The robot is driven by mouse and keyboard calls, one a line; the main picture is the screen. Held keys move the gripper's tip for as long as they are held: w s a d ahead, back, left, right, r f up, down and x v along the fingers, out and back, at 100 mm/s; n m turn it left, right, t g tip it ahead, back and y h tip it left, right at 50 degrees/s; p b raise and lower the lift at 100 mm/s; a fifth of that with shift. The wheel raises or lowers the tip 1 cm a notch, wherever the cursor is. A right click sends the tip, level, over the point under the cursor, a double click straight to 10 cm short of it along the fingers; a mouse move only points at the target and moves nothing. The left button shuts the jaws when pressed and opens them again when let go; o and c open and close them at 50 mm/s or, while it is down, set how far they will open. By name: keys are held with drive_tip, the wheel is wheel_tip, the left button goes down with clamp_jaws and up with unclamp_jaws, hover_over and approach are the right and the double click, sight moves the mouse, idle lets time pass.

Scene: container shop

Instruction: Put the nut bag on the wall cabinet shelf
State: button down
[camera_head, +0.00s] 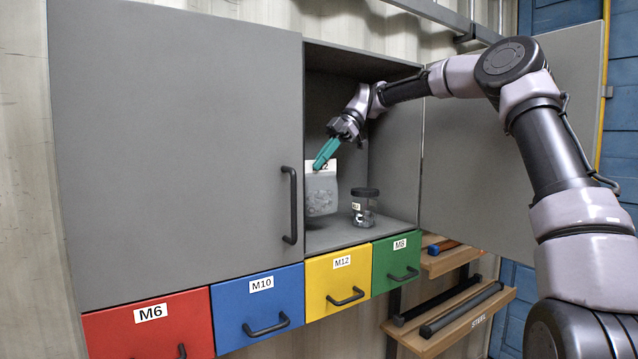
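The nut bag (321,193) is a clear bag of grey pieces with a white label on top, partly covered by my gripper. My gripper (320,165) has teal fingers and reaches inside the open right half of the grey wall cabinet (180,150). The fingers are closed at the bag's label, and the bag hangs upright below them. The bag is over the cabinet shelf (340,236), near its left side. I cannot tell whether the bag's bottom touches the shelf.
A dark-lidded jar (364,207) stands on the shelf right of the bag. The left cabinet door is shut; the right door (480,170) stands open behind my arm. Red, blue, yellow and green drawers (397,262) lie below. Wooden racks (450,320) hold bars at lower right.

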sight(326, 173)
wheel_tip(326, 173, down, 5)
drive_tip(key=shift+f, duration=0.1)
drive_tip(key=shift+w+a+f, duration=0.1)
drive_tip(key=shift+w+f, duration=0.05)
drive_tip(key=c, duration=1)
unclamp_jaws()
drive_tip(key=shift+c, duration=0.2)
